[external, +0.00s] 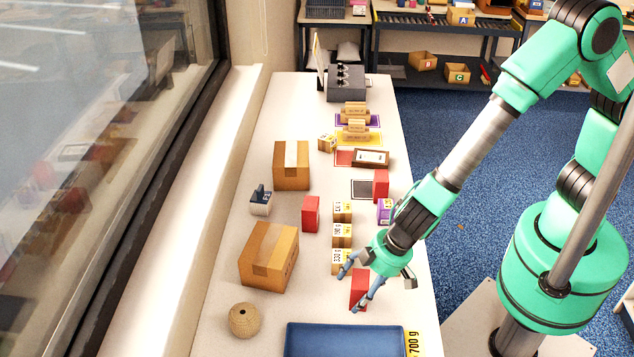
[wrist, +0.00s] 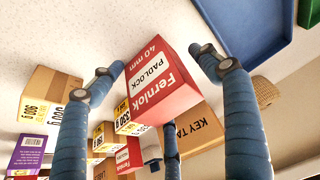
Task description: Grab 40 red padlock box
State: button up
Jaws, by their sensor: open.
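A blue tray (external: 345,328) lies at the table's near end. Several small weight-labelled cartons (external: 342,236) stand in a row just behind my gripper. A large carton (external: 268,256) and a twine ball (external: 244,320) are to the left. A purple box (external: 384,210) is near the right edge.

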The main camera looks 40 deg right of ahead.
aim_at(361, 278)
jog(key=c, duration=1.7)
jog(key=shift+r, duration=0.55)
notch_tip(361, 278, up, 3)
jog(key=shift+d+f+p, duration=0.15)
jog(key=shift+p, duration=0.55)
jog(key=s+d+r, duration=0.1)
jog(key=s+d, duration=0.7)
jog(key=d, duration=0.5)
jog(key=shift+d, duration=0.2)
jog(key=shift+s+r, duration=0.1)
